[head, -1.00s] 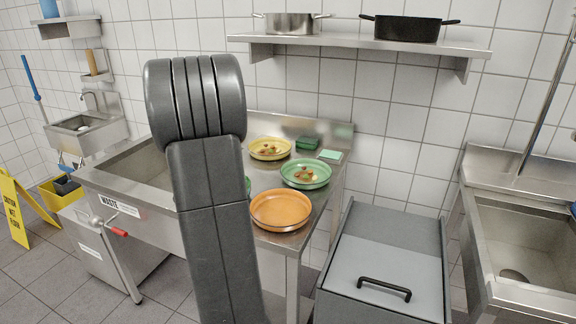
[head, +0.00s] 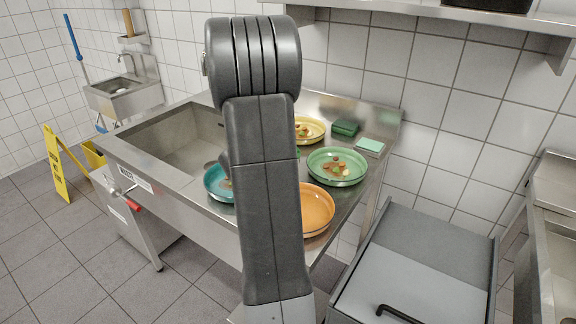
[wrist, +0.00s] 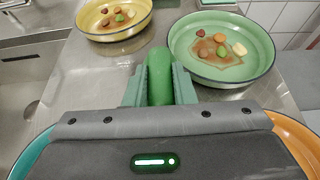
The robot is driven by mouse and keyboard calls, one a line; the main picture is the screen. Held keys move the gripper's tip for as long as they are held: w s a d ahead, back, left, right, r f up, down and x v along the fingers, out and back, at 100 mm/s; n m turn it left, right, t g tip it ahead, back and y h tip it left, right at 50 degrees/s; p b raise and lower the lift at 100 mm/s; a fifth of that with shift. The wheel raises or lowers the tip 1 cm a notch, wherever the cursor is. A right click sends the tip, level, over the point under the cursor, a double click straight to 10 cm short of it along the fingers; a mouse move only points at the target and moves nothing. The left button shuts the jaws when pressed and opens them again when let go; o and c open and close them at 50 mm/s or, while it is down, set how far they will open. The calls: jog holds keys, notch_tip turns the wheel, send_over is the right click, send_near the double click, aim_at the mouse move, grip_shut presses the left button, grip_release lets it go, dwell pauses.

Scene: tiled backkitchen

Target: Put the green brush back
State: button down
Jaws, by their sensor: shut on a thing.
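The green brush (wrist: 159,68) shows in the wrist view as a rounded green handle standing between my fingers; its lower part is hidden by my gripper. My gripper (wrist: 159,88) is shut on it, above the steel counter between the yellow plate (wrist: 86,30) and the green plate (wrist: 185,62). In the head view my own arm hides the gripper and brush. A dark green block (head: 345,127) stands at the back of the counter; I cannot tell what it is. A pale green pad (head: 370,145) lies to its right.
An orange plate (head: 318,212) and a teal plate (head: 214,190) stand at the counter's front. The green and yellow plates hold food scraps. The sink basin (head: 165,150) is left, a grey lidded bin (head: 420,250) right. A shelf (head: 480,14) hangs above.

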jog(key=shift+f, duration=1.95)
jog(key=shift+f+b, duration=0.25)
jog(key=shift+b, duration=0.15)
jog(key=c, duration=1.2)
grip_release()
jog(key=shift+r, duration=0.1)
